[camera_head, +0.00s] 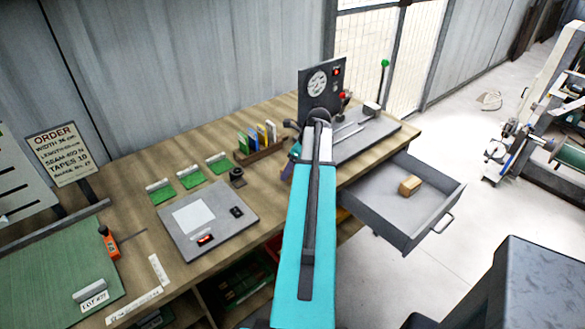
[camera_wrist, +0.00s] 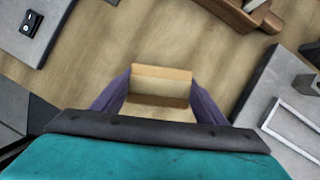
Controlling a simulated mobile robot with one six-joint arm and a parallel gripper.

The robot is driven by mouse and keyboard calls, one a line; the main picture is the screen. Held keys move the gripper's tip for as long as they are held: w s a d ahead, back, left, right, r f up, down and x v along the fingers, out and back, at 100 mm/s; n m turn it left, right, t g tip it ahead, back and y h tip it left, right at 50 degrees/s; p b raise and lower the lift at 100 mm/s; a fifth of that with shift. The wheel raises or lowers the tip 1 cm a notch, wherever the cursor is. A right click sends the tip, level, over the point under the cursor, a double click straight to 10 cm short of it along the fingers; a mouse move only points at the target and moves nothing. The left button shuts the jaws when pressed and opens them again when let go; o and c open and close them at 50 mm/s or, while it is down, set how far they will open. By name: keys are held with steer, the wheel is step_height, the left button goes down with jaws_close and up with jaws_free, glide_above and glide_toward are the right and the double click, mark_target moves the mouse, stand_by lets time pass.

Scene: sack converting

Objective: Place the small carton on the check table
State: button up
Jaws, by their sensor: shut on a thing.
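A small tan carton (camera_wrist: 160,73) is between the two purple fingers of my gripper (camera_wrist: 161,90) in the wrist view. The gripper is shut on it, above a wooden tabletop. In the head view my arm hides the held carton, and only a bit of purple finger shows beside the arm. The wooden workbench (camera_head: 133,215) runs along the wall. I cannot tell from the pictures whether this bench is the check table. Another small brown block (camera_head: 410,185) lies in the open grey drawer (camera_head: 440,208) at the bench's right end.
A grey plate with a white sheet (camera_head: 197,216) lies left of my arm. A wooden rack of coloured cards (camera_head: 259,150) stands behind it, and a gauge panel (camera_head: 320,88) with a grey base is at right. Bare wood shows between the plate and my arm. The drawer juts out over the floor.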

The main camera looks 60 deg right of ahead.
steer(key=shift+f, duration=0.65)
steer(key=shift+f, duration=0.15)
steer(key=o, duration=1.1)
steer(key=shift+r, duration=0.25)
steer(key=shift+b+v, duration=1.15)
steer(key=shift+v, duration=4.75)
